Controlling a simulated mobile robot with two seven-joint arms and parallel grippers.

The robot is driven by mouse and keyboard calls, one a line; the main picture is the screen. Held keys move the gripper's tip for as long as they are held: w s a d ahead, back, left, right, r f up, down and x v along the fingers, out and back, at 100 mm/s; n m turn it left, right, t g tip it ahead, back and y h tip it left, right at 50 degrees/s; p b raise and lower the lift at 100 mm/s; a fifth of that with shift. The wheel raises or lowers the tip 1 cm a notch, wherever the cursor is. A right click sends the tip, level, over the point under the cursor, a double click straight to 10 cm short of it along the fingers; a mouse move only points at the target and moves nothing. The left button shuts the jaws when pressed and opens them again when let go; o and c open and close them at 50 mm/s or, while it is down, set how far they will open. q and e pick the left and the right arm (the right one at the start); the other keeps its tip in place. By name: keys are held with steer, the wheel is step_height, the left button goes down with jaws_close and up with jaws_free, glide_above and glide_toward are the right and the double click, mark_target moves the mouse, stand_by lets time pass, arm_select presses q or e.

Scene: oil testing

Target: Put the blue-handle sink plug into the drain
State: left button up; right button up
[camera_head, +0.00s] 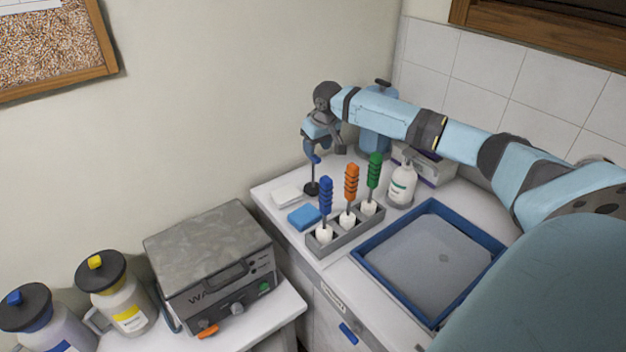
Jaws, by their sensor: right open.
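The blue-handle sink plug (312,178) stands upright at the back left of the counter, a blue handle on a thin dark rod with a black round base. My right gripper (325,148) is open at the plug's handle, at the end of the arm reaching in from the right. The gripper partly hides the handle, and I cannot tell whether the fingers touch it. My left gripper is out of view.
A grey rack (342,242) holding blue, orange and green-handled brushes stands between plug and sink. A blue sponge (304,217), a white block (287,195) and a white bottle (402,186) are nearby. A metal-topped appliance (210,255) and jugs stand at left.

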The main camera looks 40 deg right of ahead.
mark_target(312, 160)
steer(key=shift+a+p+x, duration=0.2)
steer(key=shift+p+x, duration=0.05)
steer(key=shift+x, duration=1.25)
steer(key=shift+a+p+x, duration=0.2)
steer(key=shift+x, duration=1.25)
jaws_close()
